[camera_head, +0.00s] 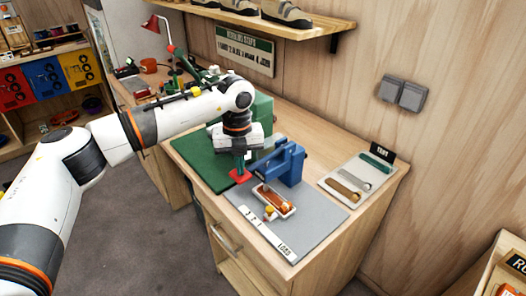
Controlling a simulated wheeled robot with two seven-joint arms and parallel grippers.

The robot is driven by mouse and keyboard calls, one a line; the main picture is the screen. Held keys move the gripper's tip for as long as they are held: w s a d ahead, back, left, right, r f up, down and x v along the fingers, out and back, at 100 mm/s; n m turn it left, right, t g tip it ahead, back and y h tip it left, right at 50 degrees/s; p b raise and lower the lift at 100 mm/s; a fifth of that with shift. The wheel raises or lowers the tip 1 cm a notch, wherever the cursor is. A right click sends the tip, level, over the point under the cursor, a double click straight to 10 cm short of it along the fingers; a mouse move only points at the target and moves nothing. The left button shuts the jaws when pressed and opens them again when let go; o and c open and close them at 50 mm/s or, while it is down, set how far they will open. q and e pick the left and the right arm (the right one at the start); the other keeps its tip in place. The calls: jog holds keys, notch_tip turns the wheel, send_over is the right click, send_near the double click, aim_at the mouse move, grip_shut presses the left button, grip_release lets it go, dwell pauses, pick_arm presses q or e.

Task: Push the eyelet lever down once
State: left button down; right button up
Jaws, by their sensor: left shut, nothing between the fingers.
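A blue eyelet press (289,166) stands on a grey mat (318,213) on the wooden bench. A red flat piece (240,176) shows at the press's left side, just below my left gripper; it looks like the lever's end, but I cannot tell for sure. My left gripper (240,164) is shut and points down right above the red piece. I cannot tell whether its fingertips touch it. My gripper and wrist hide part of the press's left side and whatever joins the red piece to it. My right gripper is not in view.
A small tray (290,211) with an orange inside and small parts lies before the press. A white strip (265,233) lies along the front edge. A sample board (330,184) sits at right. A green mat (190,151) and green box (263,112) are beside and behind my gripper.

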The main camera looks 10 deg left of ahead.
pick_arm(q)
jog(key=shift+f+b, duration=0.35)
jog(key=shift+f, duration=0.45)
jog(key=shift+r+p, duration=0.6)
jog(key=shift+r, duration=0.3)
notch_tip(320, 180, up, 12)
jog(key=p, duration=0.6)
jog(key=shift+f, duration=0.25)
